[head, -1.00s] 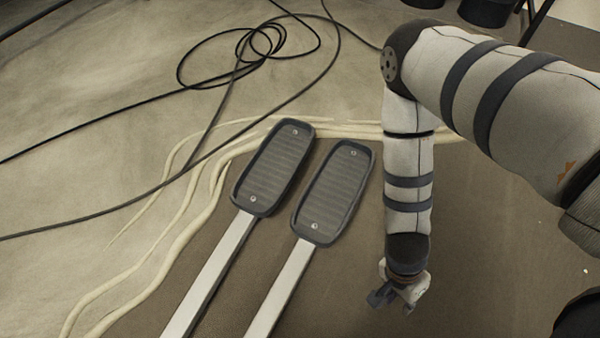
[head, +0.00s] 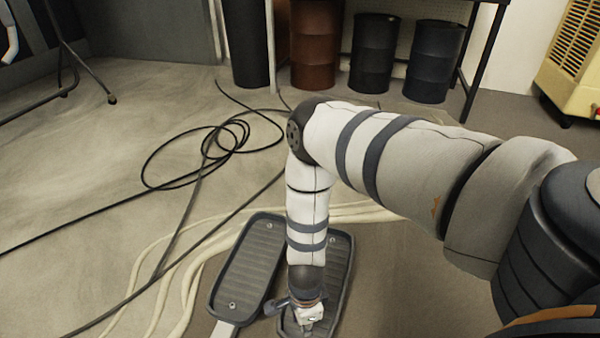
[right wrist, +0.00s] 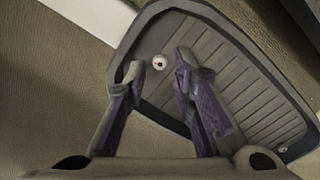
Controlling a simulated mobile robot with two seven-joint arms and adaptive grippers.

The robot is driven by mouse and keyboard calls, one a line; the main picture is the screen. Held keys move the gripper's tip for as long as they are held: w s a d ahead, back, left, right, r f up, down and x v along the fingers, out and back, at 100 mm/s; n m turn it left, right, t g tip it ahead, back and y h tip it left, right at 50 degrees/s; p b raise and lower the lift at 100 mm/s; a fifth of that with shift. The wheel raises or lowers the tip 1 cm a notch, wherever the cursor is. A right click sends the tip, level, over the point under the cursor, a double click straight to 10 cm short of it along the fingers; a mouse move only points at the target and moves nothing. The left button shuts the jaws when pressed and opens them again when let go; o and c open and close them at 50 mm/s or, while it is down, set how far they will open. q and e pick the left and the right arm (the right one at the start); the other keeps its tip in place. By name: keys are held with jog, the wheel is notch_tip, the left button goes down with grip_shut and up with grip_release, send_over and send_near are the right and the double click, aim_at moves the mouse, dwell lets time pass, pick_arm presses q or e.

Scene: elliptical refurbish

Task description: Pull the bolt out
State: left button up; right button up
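A small round pale bolt head (right wrist: 159,62) sits in the dark grey ribbed pedal (right wrist: 235,75) in the right wrist view. My right gripper (right wrist: 160,68) is open, with its two purple-padded fingers apart and the bolt head visible between their tips. Nothing is held. In the head view my right gripper (head: 306,318) is over the near end of the right pedal (head: 340,262) and hides that end. A second bolt head shows in the right wrist view (right wrist: 283,149) at the pedal's edge. My left gripper is not in view.
The left pedal (head: 248,262) lies close beside, with bolt heads at both ends. Black cable (head: 215,150) and pale hoses (head: 170,290) lie on the floor. Dark drums (head: 372,55) and a red-brown drum (head: 315,45) stand at the back, with a yellow unit (head: 572,65) at right.

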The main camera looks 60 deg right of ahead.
jog(key=shift+f, duration=0.75)
grip_shut()
jog(key=shift+r, duration=0.15)
jog(key=shift+r+p, duration=1)
jog(key=shift+r, duration=0.35)
notch_tip(320, 180, up, 4)
jog(key=p, duration=0.3)
jog(key=shift+r, duration=0.1)
